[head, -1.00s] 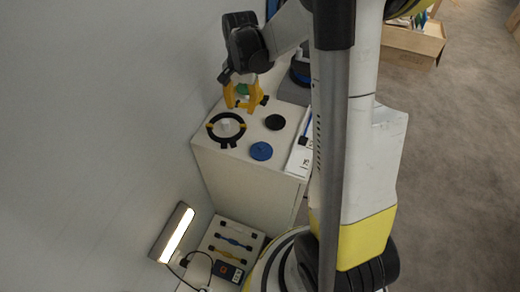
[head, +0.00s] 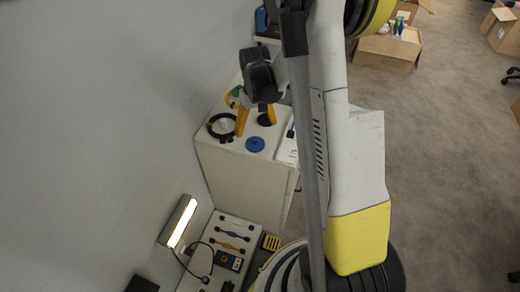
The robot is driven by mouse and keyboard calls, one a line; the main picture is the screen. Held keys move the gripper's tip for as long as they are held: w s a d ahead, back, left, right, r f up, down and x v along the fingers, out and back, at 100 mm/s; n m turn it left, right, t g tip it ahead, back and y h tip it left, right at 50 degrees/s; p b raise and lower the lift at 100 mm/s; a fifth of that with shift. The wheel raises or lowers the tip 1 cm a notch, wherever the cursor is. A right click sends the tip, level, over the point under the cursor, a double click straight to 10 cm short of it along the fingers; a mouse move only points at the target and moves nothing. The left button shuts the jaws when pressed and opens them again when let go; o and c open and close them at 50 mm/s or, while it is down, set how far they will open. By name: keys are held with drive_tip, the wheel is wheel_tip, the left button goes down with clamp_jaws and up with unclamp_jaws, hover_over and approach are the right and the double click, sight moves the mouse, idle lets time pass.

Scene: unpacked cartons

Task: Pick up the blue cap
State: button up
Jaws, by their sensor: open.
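The blue cap (head: 255,144) is a flat round disc lying on top of the white cabinet (head: 240,175), near its front edge. My gripper (head: 256,118) has yellow fingers that point down over the cabinet top, just behind the blue cap in the picture. It is open, with nothing seen between the fingers. It looks apart from the cap; its exact height above the top is hard to tell. A black round disc (head: 266,119) lies behind the blue cap, partly covered by a finger.
A black ring (head: 212,130) lies left of the cap, and a green object (head: 234,93) behind it. A lit lamp (head: 180,222) and a lower surface with cables and tools (head: 226,246) are below. The wall is close at left.

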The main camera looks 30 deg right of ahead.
sight(255, 139)
drive_tip(key=f+b, duration=0.1)
drive_tip(key=f, duration=0.2)
drive_tip(key=w+f+b, duration=0.1)
drive_tip(key=f+b, duration=0.1)
drive_tip(key=f, duration=0.2)
drive_tip(key=f+b, duration=0.2)
drive_tip(key=f, duration=0.1)
drive_tip(key=shift+w+d+f, duration=0.3)
drive_tip(key=shift+w+f, duration=0.05)
drive_tip(key=shift+w, duration=0.05)
drive_tip(key=shift+r, duration=0.1)
drive_tip(key=c, duration=1.1)
